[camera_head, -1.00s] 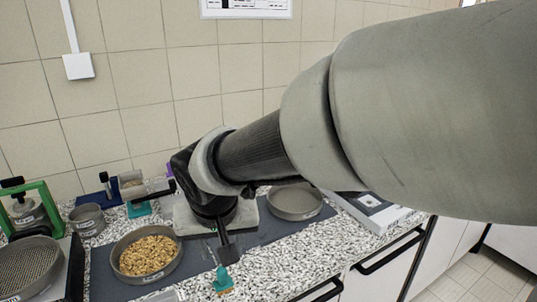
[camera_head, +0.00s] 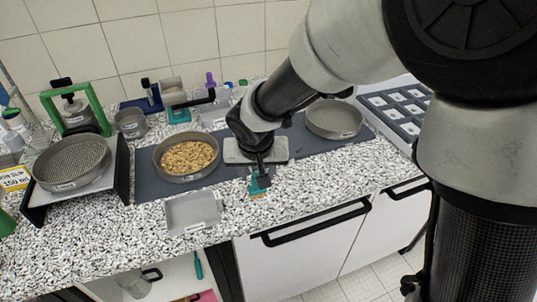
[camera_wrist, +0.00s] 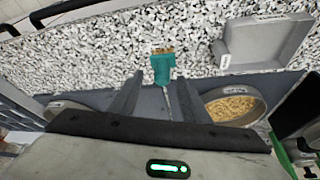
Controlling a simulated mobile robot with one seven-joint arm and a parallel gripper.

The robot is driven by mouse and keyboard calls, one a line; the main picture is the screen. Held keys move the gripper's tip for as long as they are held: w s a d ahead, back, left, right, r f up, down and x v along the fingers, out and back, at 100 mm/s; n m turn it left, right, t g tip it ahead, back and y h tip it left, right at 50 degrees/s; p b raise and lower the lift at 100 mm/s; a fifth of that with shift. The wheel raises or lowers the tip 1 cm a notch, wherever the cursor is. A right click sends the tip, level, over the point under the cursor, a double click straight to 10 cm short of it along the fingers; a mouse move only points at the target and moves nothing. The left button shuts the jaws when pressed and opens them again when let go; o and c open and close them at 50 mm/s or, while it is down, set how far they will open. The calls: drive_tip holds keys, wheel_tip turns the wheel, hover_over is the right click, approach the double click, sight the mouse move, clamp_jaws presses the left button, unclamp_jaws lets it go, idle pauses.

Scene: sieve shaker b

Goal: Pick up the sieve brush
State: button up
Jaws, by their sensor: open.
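The sieve brush is small and teal, with an orange-brown bristle end. It lies on the speckled worktop at the front edge of the dark mat, in the head view (camera_head: 258,186). In the wrist view the brush (camera_wrist: 162,67) lies ahead, between the lines of the two fingers, bristles pointing away. Its thin handle runs back toward my gripper. My gripper (camera_head: 264,176) is open and empty, its fingers pointing down just over the brush. In the wrist view the fingertips of my gripper (camera_wrist: 160,78) stand on either side of the handle. I cannot tell whether they touch it.
A sieve of tan grains (camera_head: 188,157) and a grey tray (camera_head: 194,212) are left of the brush. An empty pan (camera_head: 334,118) is at the right, a mesh sieve (camera_head: 72,163) at far left. Free worktop (camera_head: 310,190) lies right of the brush.

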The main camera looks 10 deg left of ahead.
sight(256, 174)
drive_tip(key=x, duration=0.3)
drive_tip(key=shift+w+a+f, duration=0.2)
drive_tip(key=shift+a+f, duration=0.05)
clamp_jaws()
drive_tip(key=shift+r, duration=0.1)
